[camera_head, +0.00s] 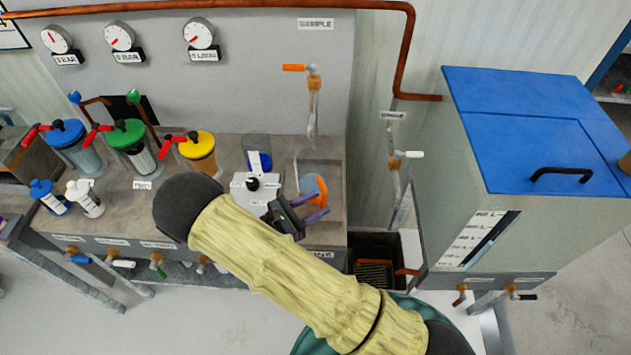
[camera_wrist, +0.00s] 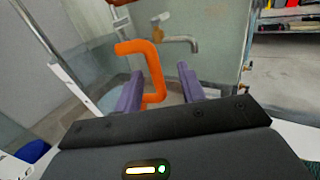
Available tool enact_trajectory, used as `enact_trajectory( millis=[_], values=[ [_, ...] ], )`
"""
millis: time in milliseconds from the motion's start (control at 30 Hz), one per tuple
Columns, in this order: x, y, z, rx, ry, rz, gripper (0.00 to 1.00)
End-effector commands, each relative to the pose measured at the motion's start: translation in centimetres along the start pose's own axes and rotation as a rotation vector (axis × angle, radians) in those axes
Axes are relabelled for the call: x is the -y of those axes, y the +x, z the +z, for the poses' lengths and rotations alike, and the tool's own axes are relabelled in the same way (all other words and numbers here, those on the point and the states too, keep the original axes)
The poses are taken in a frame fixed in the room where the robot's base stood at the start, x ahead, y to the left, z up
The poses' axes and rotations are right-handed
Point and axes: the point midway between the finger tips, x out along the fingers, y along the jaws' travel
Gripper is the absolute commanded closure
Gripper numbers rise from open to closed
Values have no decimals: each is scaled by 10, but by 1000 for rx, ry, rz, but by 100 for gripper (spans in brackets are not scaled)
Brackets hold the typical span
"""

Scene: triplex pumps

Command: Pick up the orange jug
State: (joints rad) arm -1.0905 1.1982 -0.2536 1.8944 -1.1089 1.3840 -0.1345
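The orange jug (camera_head: 321,187) stands on the grey counter at its right end, below the SAMPLE tap. In the head view its orange part shows just beyond my gripper (camera_head: 313,206), which partly hides it. In the wrist view the jug's bent orange handle (camera_wrist: 157,72) rises between the two purple fingers of my gripper (camera_wrist: 160,88). The fingers are apart, with a gap visible on the right side of the handle. Whether the left finger touches the handle I cannot tell.
A white device with a black knob (camera_head: 253,184) stands left of the jug. Jars with blue, green and yellow lids (camera_head: 198,143) stand farther left. An orange-handled tap (camera_head: 313,82) hangs above. A large blue-lidded tank (camera_head: 540,135) stands to the right.

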Motion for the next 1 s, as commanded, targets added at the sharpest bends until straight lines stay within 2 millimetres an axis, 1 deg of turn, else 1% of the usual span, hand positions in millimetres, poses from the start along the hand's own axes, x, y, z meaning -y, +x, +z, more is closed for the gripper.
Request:
enact_trajectory(
  millis=[233, 333, 467, 600, 700, 1000],
  values=[
    [0, 0, 0, 0, 0, 1, 60],
    [-1, 4, 0, 0, 0, -1, 60],
    [-3, 19, 0, 2, 0, -3, 60],
    [-6, 40, -1, 1, 0, -3, 60],
    [-6, 50, -2, 1, 1, -1, 60],
    [-6, 52, -4, 1, 1, 1, 60]
  ],
)
